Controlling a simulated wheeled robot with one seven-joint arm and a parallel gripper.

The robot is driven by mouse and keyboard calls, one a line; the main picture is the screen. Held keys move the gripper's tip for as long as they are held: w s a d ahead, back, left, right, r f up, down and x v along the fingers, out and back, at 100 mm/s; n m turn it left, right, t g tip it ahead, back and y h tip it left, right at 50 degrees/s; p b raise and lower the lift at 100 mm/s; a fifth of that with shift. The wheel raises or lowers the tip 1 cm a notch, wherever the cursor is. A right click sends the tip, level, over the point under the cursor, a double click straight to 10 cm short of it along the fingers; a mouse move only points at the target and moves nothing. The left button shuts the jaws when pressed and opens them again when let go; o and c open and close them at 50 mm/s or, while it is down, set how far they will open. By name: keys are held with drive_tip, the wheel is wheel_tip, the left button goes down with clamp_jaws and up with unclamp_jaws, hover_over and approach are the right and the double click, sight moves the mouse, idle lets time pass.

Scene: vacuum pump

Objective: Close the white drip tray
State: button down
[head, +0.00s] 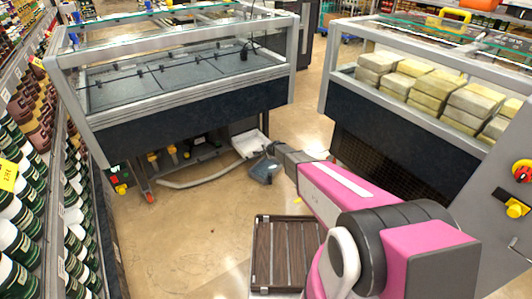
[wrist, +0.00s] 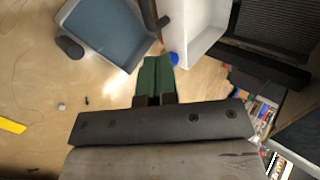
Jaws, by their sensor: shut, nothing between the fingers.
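The white drip tray (head: 250,144) sticks out at the lower right end of the left display case, low near the floor. In the wrist view the open-topped white tray (wrist: 200,30) is at the top, right of centre. My gripper (head: 270,150) is low beside the tray. In the wrist view its green fingers (wrist: 156,70) are together with nothing between them, pointing up at the tray's near left corner. A small blue spot (wrist: 172,58) shows by that corner. I cannot tell whether the fingers touch the tray.
A pale hose (head: 195,182) runs under the left case (head: 190,118). A brown slatted platform (head: 285,256) is nearer. Floor at left is clear.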

drive_tip(key=x, duration=0.3)
drive_tip(key=r+x, duration=0.1)
drive_tip(key=x, duration=0.2)
drive_tip(key=w+x, duration=0.1)
drive_tip(key=x, duration=0.3)
drive_tip(key=shift+a+r, duration=0.2)
drive_tip(key=shift+a, duration=0.25)
drive_tip(key=shift+w+a+r, duration=0.1)
drive_tip(key=shift+w+a, duration=0.25)
drive_tip(key=shift+w, duration=0.1)
approach(241, 137)
drive_tip(key=x, duration=0.5)
drive_tip(key=shift+d, duration=0.15)
drive_tip(key=shift+w, duration=0.15)
